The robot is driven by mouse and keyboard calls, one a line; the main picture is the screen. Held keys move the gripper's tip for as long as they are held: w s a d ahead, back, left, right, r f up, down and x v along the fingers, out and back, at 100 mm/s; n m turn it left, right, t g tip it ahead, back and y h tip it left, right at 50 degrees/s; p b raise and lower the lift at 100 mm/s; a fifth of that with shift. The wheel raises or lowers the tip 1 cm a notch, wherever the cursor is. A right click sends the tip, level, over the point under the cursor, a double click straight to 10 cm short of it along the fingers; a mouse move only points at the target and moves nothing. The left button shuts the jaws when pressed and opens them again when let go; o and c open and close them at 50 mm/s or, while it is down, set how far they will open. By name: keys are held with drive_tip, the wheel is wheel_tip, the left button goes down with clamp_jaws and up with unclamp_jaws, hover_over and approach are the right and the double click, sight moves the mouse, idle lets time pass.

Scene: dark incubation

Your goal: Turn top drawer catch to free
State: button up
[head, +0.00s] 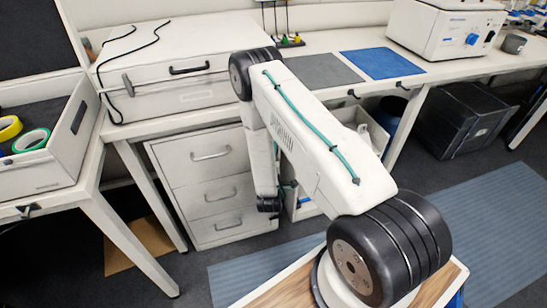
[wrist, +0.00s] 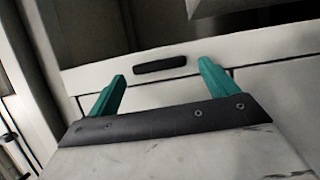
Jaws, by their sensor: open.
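A white two-level case (head: 195,97) stands on the bench, with a black handle (head: 190,69) on its upper front. A grey upright lever-like piece (head: 128,85) sits at the case's left front; I cannot tell if it is the catch. Below the bench is a white cabinet whose top drawer (head: 205,166) is closed, with a pale bar handle (head: 211,155). In the wrist view my gripper (wrist: 161,70) is open and empty, its teal fingers apart. A short dark bar (wrist: 160,64) on a white panel shows beyond the fingers. My arm mostly hides the gripper in the head view.
A white bin with tape rolls (head: 77,118) is at left. Grey (head: 318,71) and blue (head: 382,63) mats lie on the bench, with a white device (head: 440,28) to the right. A black crate (head: 472,122) stands under the bench. Open floor lies at lower right.

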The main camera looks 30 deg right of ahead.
drive_tip(key=v, duration=0.7)
drive_tip(key=shift+s, duration=0.25)
drive_tip(key=shift+a, duration=0.15)
